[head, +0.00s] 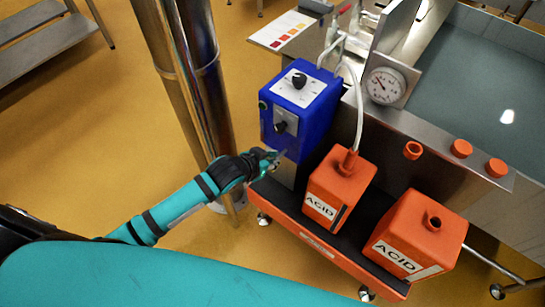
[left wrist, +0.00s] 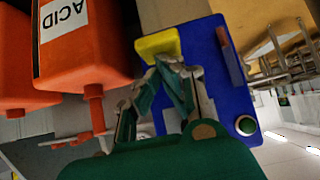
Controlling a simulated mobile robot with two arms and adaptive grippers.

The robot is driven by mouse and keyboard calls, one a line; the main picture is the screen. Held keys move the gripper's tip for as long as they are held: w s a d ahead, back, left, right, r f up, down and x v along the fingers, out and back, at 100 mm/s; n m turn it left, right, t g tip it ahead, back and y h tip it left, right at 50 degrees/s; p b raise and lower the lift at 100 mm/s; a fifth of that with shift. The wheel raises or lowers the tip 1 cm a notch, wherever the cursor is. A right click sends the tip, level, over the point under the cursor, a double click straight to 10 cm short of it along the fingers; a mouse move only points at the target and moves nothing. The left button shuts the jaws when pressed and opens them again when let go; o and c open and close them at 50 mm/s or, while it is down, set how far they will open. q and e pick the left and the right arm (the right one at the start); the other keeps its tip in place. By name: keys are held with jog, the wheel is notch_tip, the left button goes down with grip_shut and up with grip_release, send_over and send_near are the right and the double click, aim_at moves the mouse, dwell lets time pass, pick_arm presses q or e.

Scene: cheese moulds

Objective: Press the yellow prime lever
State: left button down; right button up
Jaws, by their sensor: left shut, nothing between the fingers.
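A blue pump box (head: 297,112) with a black knob on its top plate stands at the end of the orange cart. The yellow prime lever (left wrist: 157,43) shows in the left wrist view as a yellow block on the blue box (left wrist: 232,85); I cannot make it out in the head view. My left gripper (head: 272,156) is at the lower front of the blue box, shut and empty. In the left wrist view its fingertips (left wrist: 172,66) are together just by the lever's edge. I cannot tell whether they touch it. My right gripper is not in view.
Two orange acid cans (head: 340,187) (head: 418,236) stand on the cart (head: 318,240) right of the gripper. A steel column (head: 185,75) stands left of the box. A steel vat (head: 480,90) with a gauge (head: 385,86) is behind.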

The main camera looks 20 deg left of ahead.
pick_arm(q)
jog(key=shift+s+a+f+t+b, duration=0.1)
jog(key=shift+s+f+t+b, duration=0.2)
jog(key=shift+f+t+b, duration=0.5)
jog(key=f+t+b, duration=0.1)
jog(key=b, duration=0.1)
jog(key=f+t+h+b, duration=0.1)
jog(key=shift+s+a+f+t+b, duration=0.15)
jog(key=shift+s+f+t+b, duration=0.15)
jog(key=shift+s+b, duration=0.1)
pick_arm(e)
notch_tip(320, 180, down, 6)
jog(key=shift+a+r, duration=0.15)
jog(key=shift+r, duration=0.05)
pick_arm(q)
jog(key=shift+f, duration=0.25)
